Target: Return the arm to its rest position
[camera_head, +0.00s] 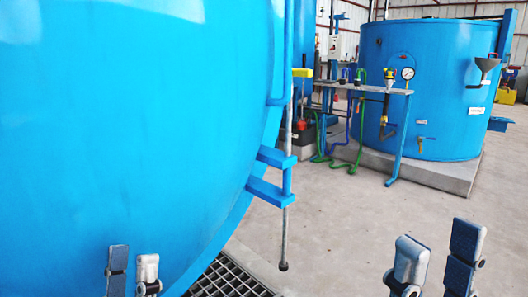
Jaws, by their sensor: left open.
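My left gripper (133,269) shows at the bottom left, in front of the big blue vessel. Its two fingers point up, stand a little apart and hold nothing. My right gripper (437,258) shows at the bottom right, over the concrete floor. Its fingers are spread wider and nothing is between them. Both arms are hidden below the picture's edge.
A large blue curved vessel (125,120) fills the left, with blue brackets (275,171) and a hanging rod (284,230). A floor grate (228,280) lies below. A blue tank (440,80) stands far right, beside a pipe stand (399,138). The floor between is clear.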

